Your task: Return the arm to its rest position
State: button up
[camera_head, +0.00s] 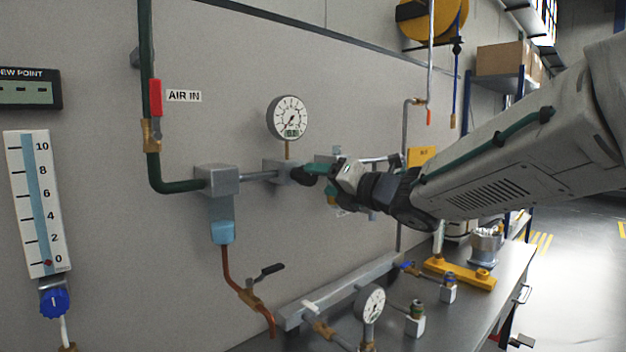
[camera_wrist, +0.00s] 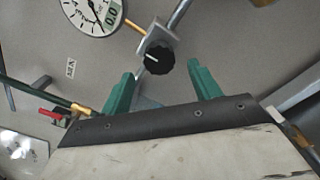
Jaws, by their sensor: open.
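My arm reaches in from the right in the head view. My gripper (camera_head: 323,182) is at the wall-mounted air line, close to a black knob (camera_head: 304,176) on a grey block below a round gauge. In the wrist view the two green fingers of my gripper (camera_wrist: 161,80) stand wide apart and hold nothing. The black knob (camera_wrist: 160,60) with its white mark shows between and just beyond the fingertips. I cannot tell how large the gap to the knob is. The gauge (camera_head: 288,118) above reads near 0.0 in the wrist view (camera_wrist: 97,14).
A green pipe with a red-handled valve (camera_head: 155,98) runs down the wall to a grey block (camera_head: 217,180). Pipes and fittings are behind my wrist. Below is a workbench (camera_head: 400,338) with a small gauge (camera_head: 371,303), fittings and a yellow bracket (camera_head: 460,273). Open floor lies right.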

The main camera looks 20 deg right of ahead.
jog(key=shift+s+d, duration=0.25)
jog(key=shift+s, duration=0.35)
jog(key=d+f+m+g+h, duration=0.2)
jog(key=d+f+m+h, duration=0.55)
jog(key=m, duration=0.45)
jog(key=s+d+f+m+g+h, duration=0.4)
jog(key=s+f+m+g, duration=0.15)
jog(key=s+m, duration=0.35)
jog(key=s+a+f+m+g+y, duration=0.1)
jog(key=s+a+f+m+g, duration=0.1)
jog(key=s, duration=0.5)
jog(key=s+a+f+m+g+y, duration=0.2)
jog(key=s+a+m, duration=0.3)
jog(key=s, duration=0.3)
jog(key=s+a+f+m+g+y, duration=0.1)
jog(key=s+a+f+m+g, duration=0.1)
jog(key=s, duration=0.5)
jog(key=shift+s+a+f+m+g, duration=0.15)
jog(key=shift+a+f+m+g, duration=0.25)
jog(key=shift+a+m+g, duration=0.5)
